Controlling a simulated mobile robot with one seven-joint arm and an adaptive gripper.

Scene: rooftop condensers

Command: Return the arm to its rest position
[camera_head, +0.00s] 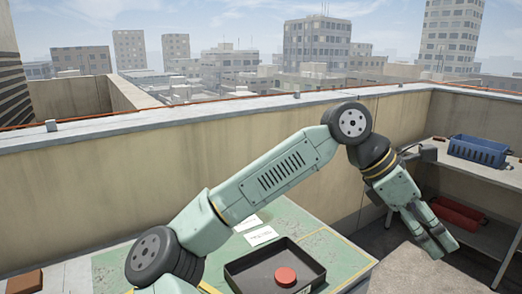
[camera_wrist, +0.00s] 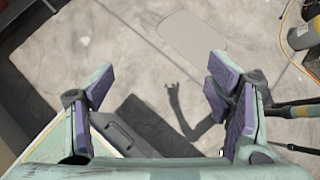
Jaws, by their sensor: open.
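My arm stretches from the lower left of the head view, over the green table, to the right. My gripper (camera_head: 436,240) hangs past the table's right side, pointing down between the table and the grey shelf. In the wrist view my gripper (camera_wrist: 158,88) is open, its purple-padded fingers wide apart. Nothing is between them; bare concrete floor with the arm's shadow shows below.
The green table (camera_head: 335,250) bears a black tray (camera_head: 245,284) with a red round piece (camera_head: 285,277) and white labels (camera_head: 260,236). A blue crate (camera_head: 478,150) stands on the shelf (camera_head: 497,178), a red item (camera_head: 456,213) below it. A parapet wall (camera_head: 100,190) runs behind.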

